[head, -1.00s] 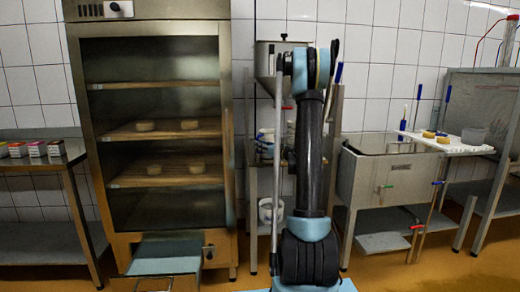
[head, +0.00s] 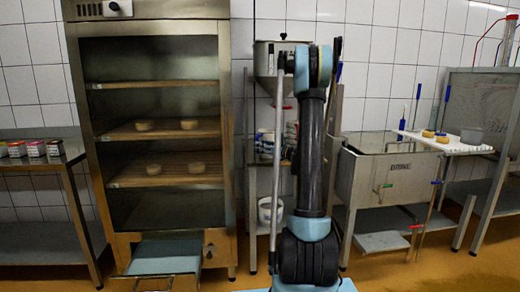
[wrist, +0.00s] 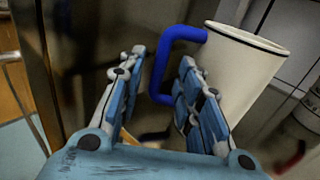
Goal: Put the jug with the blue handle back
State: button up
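The jug (wrist: 243,72) is cream-white with a dark rim and a blue handle (wrist: 161,68). It fills the upper right of the wrist view and looks tilted there. My gripper (wrist: 162,62) is open, with one finger on each side of the handle's upright bar as seen from the wrist. Gaps show on both sides of the bar, so I see no grip on it. I cannot tell how deep the handle sits between the fingers. In the head view my arm hides the gripper, and I cannot make out the blue-handled jug there.
A steel cabinet (head: 226,130) with cheeses on shelves stands left of my arm. A narrow rack (head: 251,180) beside it holds small items and a white pail (head: 266,212). A steel vat (head: 372,180) and a white board (head: 455,146) stand right. Open floor lies in front.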

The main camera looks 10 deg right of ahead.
jog(key=v, duration=1)
jog(key=s+a+f+n+g+h, duration=0.1)
jog(key=s+a+n+g, duration=0.3)
jog(key=s, duration=0.3)
jog(key=s+a+f+n+g+h, duration=0.1)
jog(key=s+a+n, duration=0.45)
jog(key=s, duration=0.25)
jog(key=s+a+f+n+g+h, duration=0.1)
jog(key=s+a+n+g, duration=0.2)
jog(key=s+n, duration=0.35)
jog(key=s+d+f+n+g+h, duration=0.1)
jog(key=s+d+f+n+h, duration=0.1)
jog(key=s, duration=0.6)
jog(key=s+d+f+n+g+h, duration=0.1)
jog(key=s+d+f+n+h, duration=0.2)
jog(key=s+n, duration=0.3)
jog(key=s+d+f+n+g+h, duration=0.2)
jog(key=s+f+n+h, duration=0.1)
jog(key=s, duration=0.7)
jog(key=shift+s+d+f+n, duration=0.3)
jog(key=shift+d+f+n, duration=0.05)
jog(key=shift+f+n, duration=0.5)
jog(key=shift+a, duration=0.1)
